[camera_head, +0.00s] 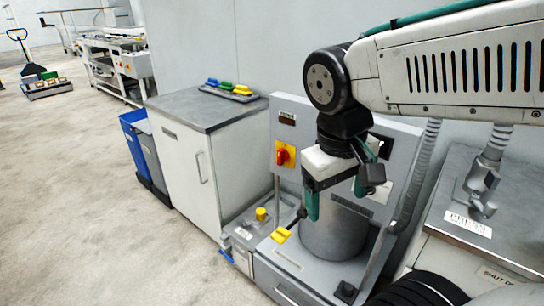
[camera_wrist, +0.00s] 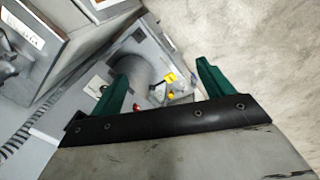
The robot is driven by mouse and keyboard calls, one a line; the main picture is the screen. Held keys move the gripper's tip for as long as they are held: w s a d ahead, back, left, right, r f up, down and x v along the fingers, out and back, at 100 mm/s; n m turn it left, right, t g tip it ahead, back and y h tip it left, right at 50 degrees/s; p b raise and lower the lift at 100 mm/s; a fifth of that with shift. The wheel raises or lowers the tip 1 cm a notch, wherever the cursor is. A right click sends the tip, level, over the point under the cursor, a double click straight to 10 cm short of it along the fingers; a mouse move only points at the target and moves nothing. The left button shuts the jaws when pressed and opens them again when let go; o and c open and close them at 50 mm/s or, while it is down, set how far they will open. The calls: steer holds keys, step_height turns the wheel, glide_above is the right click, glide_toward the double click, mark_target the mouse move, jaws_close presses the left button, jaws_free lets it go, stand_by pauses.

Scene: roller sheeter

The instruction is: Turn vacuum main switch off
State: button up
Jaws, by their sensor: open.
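The main switch (camera_head: 283,155) is a red rotary knob on a yellow plate, on the upper left of the grey machine's front panel (camera_head: 310,125) in the head view. My gripper (camera_head: 336,206) is open and empty, with its green fingers pointing down. In the picture it is right of and below the switch, in front of the panel and apart from the knob. In the wrist view the open fingers of my gripper (camera_wrist: 162,72) span part of the machine. A small red part (camera_wrist: 137,107) shows there near the gripper's black bar; I cannot tell the knob's angle.
A grey cylinder (camera_head: 332,235) stands below my gripper. A yellow-ended lever (camera_head: 281,235) and a yellow knob (camera_head: 261,214) are at the machine's lower left. A grey-topped cabinet (camera_head: 190,150) stands to the left. Ribbed hoses run at the right.

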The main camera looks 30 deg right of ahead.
steer(key=w+d+f+g+h, duration=0.1)
steer(key=w+d+f+h, duration=0.15)
steer(key=w, duration=0.45)
steer(key=w+d+f+g+h, duration=0.1)
steer(key=w+d+h, duration=0.3)
steer(key=w, duration=0.2)
steer(key=w+d+f+h, duration=0.1)
steer(key=w+d+h, duration=0.25)
steer(key=w, duration=0.35)
steer(key=n+t+h, duration=0.5)
steer(key=t, duration=0.4)
glide_toward(279, 158)
steer(key=x, duration=0.9)
steer(key=shift+w+d+f, duration=0.15)
steer(key=c, duration=1)
